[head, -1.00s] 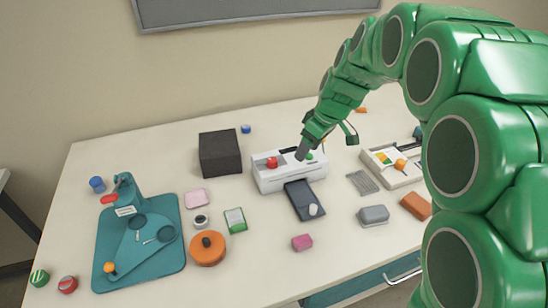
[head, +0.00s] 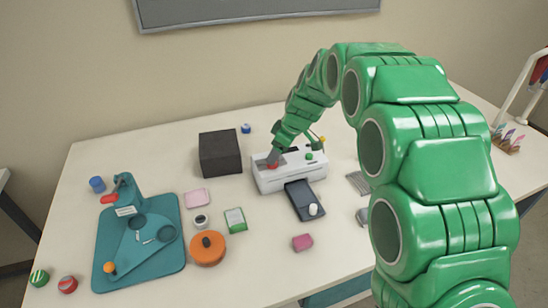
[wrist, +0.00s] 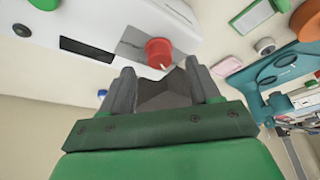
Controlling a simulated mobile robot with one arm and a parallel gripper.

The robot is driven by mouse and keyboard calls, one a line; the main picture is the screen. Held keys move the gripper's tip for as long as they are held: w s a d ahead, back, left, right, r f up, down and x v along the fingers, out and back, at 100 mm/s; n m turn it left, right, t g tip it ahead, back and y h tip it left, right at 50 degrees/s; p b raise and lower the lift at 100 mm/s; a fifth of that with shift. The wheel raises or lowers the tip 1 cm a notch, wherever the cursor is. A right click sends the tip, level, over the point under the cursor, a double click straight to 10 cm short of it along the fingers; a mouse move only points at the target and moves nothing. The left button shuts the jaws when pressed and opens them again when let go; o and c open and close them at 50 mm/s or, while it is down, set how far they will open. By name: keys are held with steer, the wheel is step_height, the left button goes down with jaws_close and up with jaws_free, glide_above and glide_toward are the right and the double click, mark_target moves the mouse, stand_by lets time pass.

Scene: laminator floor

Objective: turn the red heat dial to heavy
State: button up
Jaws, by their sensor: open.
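The white laminator (head: 300,179) stands mid-table with a dark tray slot at its front. The red heat dial (wrist: 160,52) sits on a grey panel of the laminator in the wrist view, with a small white pointer mark on it. In the head view the red dial (head: 272,165) is partly covered by my gripper (head: 273,157). In the wrist view my gripper (wrist: 165,84) is open, its two grey fingers either side of the line to the dial. The dial is just beyond the fingertips; I cannot tell if they touch it. The dial's setting labels are not readable.
A green knob (head: 309,156) is on the laminator's right part. A black box (head: 220,153) stands behind left. A dark tray with a white knob (head: 313,209) juts out in front. A teal trimmer board (head: 140,240) lies at left.

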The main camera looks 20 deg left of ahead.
steer(key=shift+x, duration=1.65)
steer(key=shift+r, duration=0.1)
steer(key=shift+c, duration=0.3)
steer(key=c, duration=0.9)
